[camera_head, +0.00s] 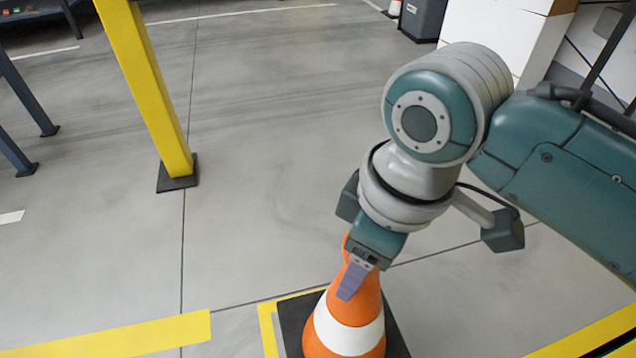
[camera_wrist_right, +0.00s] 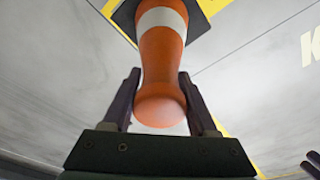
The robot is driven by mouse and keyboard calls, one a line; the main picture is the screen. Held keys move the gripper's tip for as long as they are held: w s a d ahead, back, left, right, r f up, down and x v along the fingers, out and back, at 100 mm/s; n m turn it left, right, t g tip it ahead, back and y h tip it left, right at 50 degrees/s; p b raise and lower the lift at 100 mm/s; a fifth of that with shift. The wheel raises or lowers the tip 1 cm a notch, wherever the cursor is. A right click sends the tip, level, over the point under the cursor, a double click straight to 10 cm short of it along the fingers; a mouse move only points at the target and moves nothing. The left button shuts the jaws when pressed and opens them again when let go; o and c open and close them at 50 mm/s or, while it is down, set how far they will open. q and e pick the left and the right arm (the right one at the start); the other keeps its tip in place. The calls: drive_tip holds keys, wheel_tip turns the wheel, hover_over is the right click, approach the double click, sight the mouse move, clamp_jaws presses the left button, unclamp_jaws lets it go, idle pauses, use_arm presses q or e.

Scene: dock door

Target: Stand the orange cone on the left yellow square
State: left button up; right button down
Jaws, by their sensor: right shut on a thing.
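The orange cone (camera_head: 347,335) has a white band and a black square base, and looks upright at the bottom of the head view. It also shows in the right wrist view (camera_wrist_right: 162,55). My right gripper (camera_head: 352,272) is shut on the cone's upper part, one finger on each side in the wrist view. A yellow outlined square (camera_head: 267,325) on the floor lies partly hidden under the cone's base. I cannot tell whether the base touches the floor.
A yellow post (camera_head: 145,85) on a black foot stands at the upper left. Yellow floor strips lie at the lower left (camera_head: 120,338) and lower right (camera_head: 595,335). A white box (camera_head: 500,30) and a dark bin (camera_head: 423,18) stand at the back. The middle floor is clear.

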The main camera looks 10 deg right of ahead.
drive_tip(key=b, duration=0.8)
approach(317, 324)
drive_tip(key=w+d+f, duration=0.1)
drive_tip(key=d+f, duration=0.3)
drive_tip(key=f, duration=0.3)
wheel_tip(317, 324, down, 4)
drive_tip(key=b, duration=0.3)
drive_tip(key=shift+a+r, duration=0.1)
drive_tip(key=shift+c, duration=0.9)
unclamp_jaws()
